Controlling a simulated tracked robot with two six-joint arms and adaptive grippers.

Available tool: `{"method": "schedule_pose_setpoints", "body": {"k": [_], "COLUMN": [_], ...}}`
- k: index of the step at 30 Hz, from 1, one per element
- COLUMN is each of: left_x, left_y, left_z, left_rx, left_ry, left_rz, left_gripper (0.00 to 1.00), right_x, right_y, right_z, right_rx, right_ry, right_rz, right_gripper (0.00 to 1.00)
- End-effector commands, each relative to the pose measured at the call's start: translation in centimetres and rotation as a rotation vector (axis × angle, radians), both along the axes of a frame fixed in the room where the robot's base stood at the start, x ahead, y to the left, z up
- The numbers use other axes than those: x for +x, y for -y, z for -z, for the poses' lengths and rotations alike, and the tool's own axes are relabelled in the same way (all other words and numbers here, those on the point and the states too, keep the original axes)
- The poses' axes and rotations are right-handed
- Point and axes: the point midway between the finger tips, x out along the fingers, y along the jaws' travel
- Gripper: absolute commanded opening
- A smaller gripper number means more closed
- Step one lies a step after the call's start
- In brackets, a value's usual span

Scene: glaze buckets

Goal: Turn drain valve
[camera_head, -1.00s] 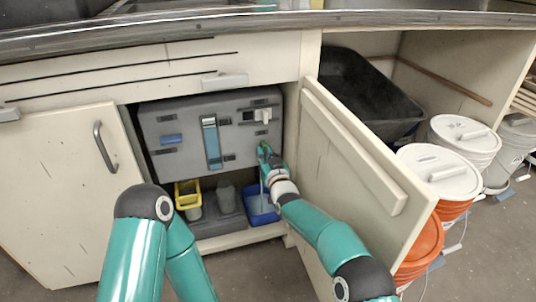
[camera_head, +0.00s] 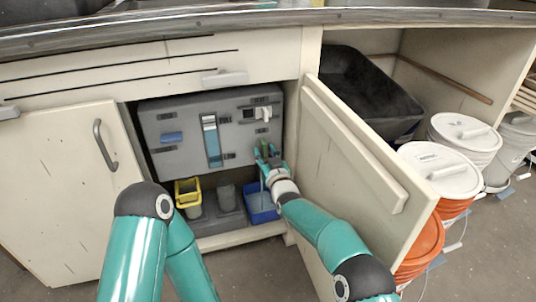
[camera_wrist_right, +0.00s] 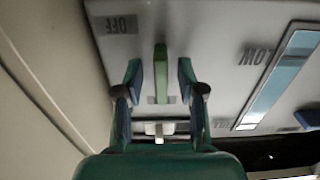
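The grey panel (camera_head: 180,118) sits in the open cabinet under the counter. A green lever (camera_wrist_right: 160,72), which I take to be the drain valve handle, stands out from the panel in the right wrist view. My right gripper (camera_head: 267,152) is at the panel's lower right. In the right wrist view my right gripper (camera_wrist_right: 158,80) is open, with one finger on each side of the lever and a visible gap on both sides. An "OFF" label shows upside down beside it. My left gripper is not in view; only my left arm shows.
A blue tray (camera_head: 259,212), a yellow basket (camera_head: 188,187) and a grey cup (camera_head: 226,197) stand below the panel. The open cabinet door (camera_head: 345,180) is close to the right of my right arm. White-lidded buckets (camera_head: 440,170) and a black tub (camera_head: 365,95) are farther right.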

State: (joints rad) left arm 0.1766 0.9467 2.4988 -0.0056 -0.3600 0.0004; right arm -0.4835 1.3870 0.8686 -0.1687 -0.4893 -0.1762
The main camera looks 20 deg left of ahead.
Motion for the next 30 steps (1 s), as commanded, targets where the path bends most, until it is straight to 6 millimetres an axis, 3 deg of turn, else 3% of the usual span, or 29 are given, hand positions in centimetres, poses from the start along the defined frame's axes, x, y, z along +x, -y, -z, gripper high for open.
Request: {"method": "schedule_pose_setpoints", "body": {"k": [8,21,30], "left_x": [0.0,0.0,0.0], "left_y": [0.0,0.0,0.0], "left_z": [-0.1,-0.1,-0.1], "left_rx": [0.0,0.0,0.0], "left_ry": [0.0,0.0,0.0], "left_rz": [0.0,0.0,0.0], "left_gripper": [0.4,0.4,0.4], "right_x": [0.0,0.2,0.2], "right_y": [0.0,0.0,0.0], "right_z": [-1.0,-8.2,-9.9], "right_rx": [0.004,0.001,0.0], "right_ry": [0.006,0.004,-0.001], "right_rz": [0.001,0.0,0.0], "right_gripper": [0.39,0.39,0.39]}}
